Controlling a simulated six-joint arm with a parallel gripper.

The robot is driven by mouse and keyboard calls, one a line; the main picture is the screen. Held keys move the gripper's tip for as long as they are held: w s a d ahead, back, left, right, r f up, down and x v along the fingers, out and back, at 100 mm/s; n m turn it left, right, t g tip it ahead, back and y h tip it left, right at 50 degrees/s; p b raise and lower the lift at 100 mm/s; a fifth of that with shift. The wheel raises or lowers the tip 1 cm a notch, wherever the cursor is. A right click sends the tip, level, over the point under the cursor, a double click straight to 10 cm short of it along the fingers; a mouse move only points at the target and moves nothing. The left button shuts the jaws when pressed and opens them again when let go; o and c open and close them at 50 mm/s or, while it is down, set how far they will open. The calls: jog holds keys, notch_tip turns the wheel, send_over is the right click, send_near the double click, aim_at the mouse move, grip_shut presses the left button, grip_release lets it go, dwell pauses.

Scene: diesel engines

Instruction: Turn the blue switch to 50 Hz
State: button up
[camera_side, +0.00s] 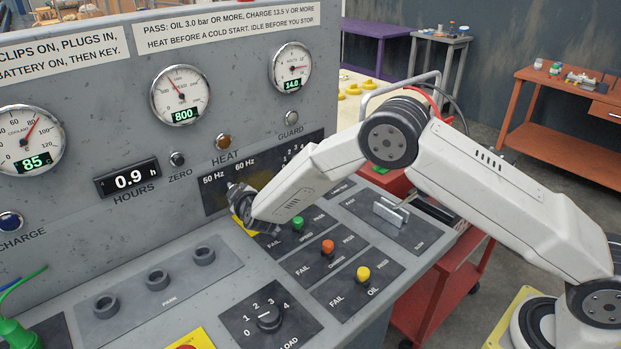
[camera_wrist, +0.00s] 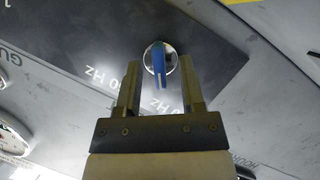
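The blue switch (camera_wrist: 158,62) is a blue lever on a round silver base on a dark plate, seen in the wrist view. Its lever runs downward in that picture, toward a partly covered "Hz" label; a second "Hz" label (camera_wrist: 103,79) lies to its left. My gripper (camera_wrist: 160,64) is open, with one finger on each side of the lever and visible gaps on both sides. In the side view my gripper (camera_side: 240,202) is at the dark plate (camera_side: 215,190), below the 50 Hz and 60 Hz labels, and hides the switch there.
The grey console has an hour meter (camera_side: 128,179) left of my gripper and round gauges (camera_side: 180,96) above. On the sloping desk below are a green button (camera_side: 298,224), an orange button (camera_side: 327,246), a yellow button (camera_side: 363,273) and a load knob (camera_side: 269,318).

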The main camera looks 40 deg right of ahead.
jog(key=shift+s, duration=0.2)
jog(key=v, duration=0.7)
jog(key=shift+s, duration=0.2)
dwell(0.4)
jog(key=shift+r, duration=0.2)
jog(key=s+d+r+m+g+y, duration=0.1)
jog(key=s+d+g, duration=0.2)
jog(key=s, duration=0.7)
jog(key=s+d+m+g+y, duration=0.1)
jog(key=s+d+g, duration=0.3)
jog(key=s, duration=0.7)
jog(key=s+d+r+m+g+y, duration=0.1)
jog(key=s+d+m+g, duration=0.2)
jog(key=s+d, duration=0.4)
jog(key=s+g, duration=0.1)
jog(key=s, duration=0.2)
jog(key=shift+s+d+r, duration=0.2)
jog(key=shift+d+r, duration=0.15)
